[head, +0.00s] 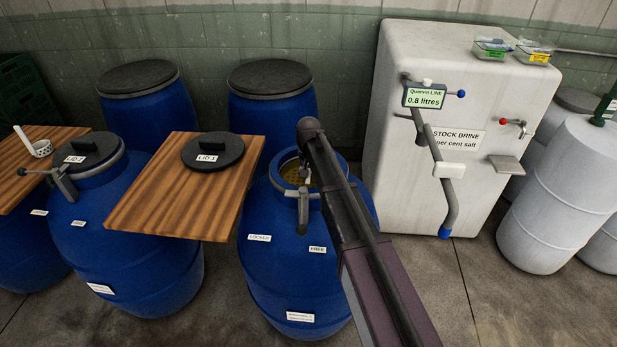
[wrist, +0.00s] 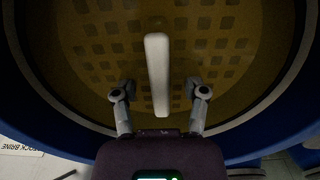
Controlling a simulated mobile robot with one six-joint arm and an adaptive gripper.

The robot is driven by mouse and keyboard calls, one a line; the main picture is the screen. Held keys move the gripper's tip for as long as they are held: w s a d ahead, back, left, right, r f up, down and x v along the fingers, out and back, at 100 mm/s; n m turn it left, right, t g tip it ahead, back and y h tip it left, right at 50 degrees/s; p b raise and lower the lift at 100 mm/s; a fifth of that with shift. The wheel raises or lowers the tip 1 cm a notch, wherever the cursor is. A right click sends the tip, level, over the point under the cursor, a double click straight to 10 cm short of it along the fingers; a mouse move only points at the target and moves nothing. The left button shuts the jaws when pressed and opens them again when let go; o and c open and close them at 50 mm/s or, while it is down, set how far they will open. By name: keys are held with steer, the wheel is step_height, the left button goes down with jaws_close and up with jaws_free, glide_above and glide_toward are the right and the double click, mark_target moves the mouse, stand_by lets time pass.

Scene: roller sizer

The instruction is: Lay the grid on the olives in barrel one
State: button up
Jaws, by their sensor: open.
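Barrel one (head: 270,275) is a blue barrel with its mouth uncovered, and my arm crosses in front of the mouth. In the wrist view the round yellow-brown grid (wrist: 110,47) with square holes lies inside the barrel mouth. Its white bar handle (wrist: 157,70) stands out toward my wrist. My gripper (wrist: 160,93) is open, with one finger on each side of the handle's near end and a visible gap to both. I cannot make out the olives beneath the grid.
Lid 1 (head: 230,145) rests on a wooden board (head: 165,205) left of barrel one. A lever clamp (head: 302,205) sits at the barrel's front rim, above labels "LOCKED" and "FREE". A brine tank (head: 400,160) with a bent pipe (head: 447,190) stands to the right.

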steer(key=shift+r, duration=0.2)
step_height(320, 180, up, 12)
steer(key=p, duration=1.2)
steer(key=shift+f, duration=0.1)
stand_by(0.5)
steer(key=s+d, duration=2.2)
steer(key=s, duration=0.4)
steer(key=shift+d, duration=0.4)
